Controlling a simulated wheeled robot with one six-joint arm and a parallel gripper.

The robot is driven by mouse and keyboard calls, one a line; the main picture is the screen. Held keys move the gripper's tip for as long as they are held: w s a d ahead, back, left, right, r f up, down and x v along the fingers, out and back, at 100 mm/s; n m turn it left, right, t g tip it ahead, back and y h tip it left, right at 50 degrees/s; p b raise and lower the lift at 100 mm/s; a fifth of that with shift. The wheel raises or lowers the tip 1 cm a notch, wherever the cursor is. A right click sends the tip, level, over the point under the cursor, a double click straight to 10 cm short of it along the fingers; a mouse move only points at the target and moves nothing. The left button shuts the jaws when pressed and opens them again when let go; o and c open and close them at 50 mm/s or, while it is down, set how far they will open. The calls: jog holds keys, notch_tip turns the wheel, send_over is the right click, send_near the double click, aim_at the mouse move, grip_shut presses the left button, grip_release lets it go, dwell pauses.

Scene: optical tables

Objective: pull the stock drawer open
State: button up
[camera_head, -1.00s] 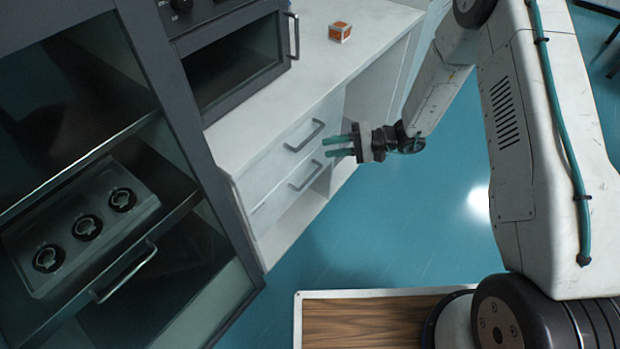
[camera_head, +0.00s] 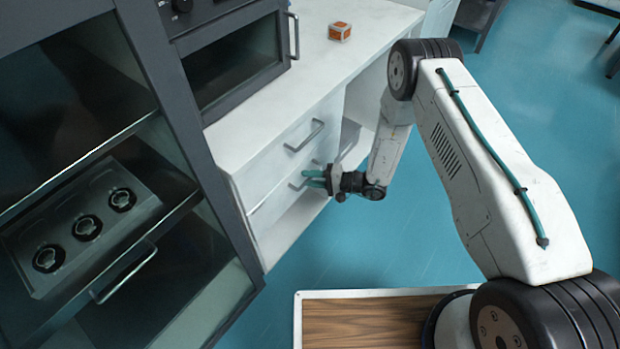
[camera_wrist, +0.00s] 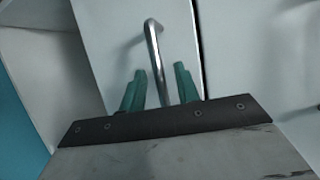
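A white counter unit has two drawers, both of which look shut, each with a grey bar handle. The upper drawer's handle (camera_head: 305,136) is clear. The lower drawer's handle (camera_head: 296,186) is partly hidden by my gripper (camera_head: 314,178), which is level with it in front of the drawer face. In the wrist view, a metal bar handle (camera_wrist: 153,40) runs between the two green fingers of my gripper (camera_wrist: 160,80). The fingers are apart, with gaps beside the bar, so my gripper is open. I cannot tell which drawer is the stock drawer.
A dark glass-fronted cabinet (camera_head: 187,125) stands at the left, with a tray (camera_head: 30,235) holding three round parts. A dark oven-like box (camera_head: 240,62) and a small orange-and-white box (camera_head: 340,31) stand on the counter (camera_head: 300,90). The blue floor (camera_head: 400,245) in front is clear.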

jog(key=shift+w+a, duration=0.1)
jog(key=shift+a, duration=0.25)
grip_shut()
